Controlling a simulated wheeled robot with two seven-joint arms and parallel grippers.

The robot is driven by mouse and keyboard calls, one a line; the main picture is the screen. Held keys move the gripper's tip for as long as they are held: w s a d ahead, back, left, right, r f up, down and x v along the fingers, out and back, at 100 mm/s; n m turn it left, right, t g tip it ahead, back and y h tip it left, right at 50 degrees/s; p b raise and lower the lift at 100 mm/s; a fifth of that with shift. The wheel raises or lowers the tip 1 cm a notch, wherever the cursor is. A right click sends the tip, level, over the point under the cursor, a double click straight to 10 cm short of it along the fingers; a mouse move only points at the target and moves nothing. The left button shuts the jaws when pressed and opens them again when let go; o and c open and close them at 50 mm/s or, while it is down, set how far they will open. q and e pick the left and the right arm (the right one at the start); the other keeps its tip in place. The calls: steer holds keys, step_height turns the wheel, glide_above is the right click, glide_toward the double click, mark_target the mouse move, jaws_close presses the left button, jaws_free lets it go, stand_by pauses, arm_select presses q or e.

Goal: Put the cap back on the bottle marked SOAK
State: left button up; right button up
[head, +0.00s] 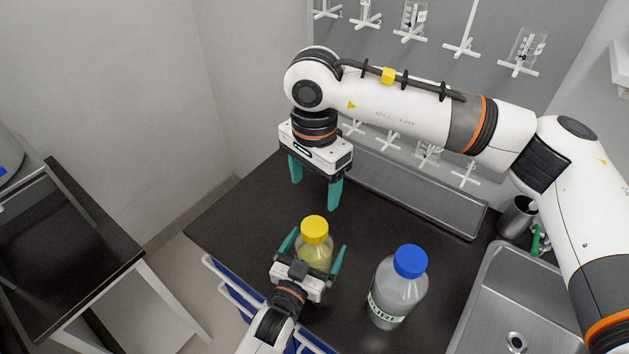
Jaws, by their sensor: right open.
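A bottle of yellowish liquid (314,258) stands on the dark counter with a yellow cap (314,229) on its top. Its label is hidden, so I cannot read a name on it. My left gripper (314,251) has its teal fingers on either side of this bottle; I cannot tell whether they press on it. My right gripper (315,190) is open and empty, pointing down above the counter behind the yellow-capped bottle. A larger clear bottle (399,290) with a blue cap (410,261) stands to the right; its label shows letters ending in "URE".
A steel sink (484,310) and a metal cup (517,217) are at the right. A shallow metal tray (420,197) runs along the wall under a rack of white pegs (463,48). The counter (240,223) is clear at the left.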

arm_select(q)
steer(key=shift+s, duration=0.1)
steer(key=shift+s+a+f, duration=0.1)
steer(key=shift+s+a, duration=0.1)
steer(key=shift+s, duration=0.05)
steer(key=b+v, duration=0.2)
steer(key=v, duration=0.9)
steer(key=shift+s, duration=0.1)
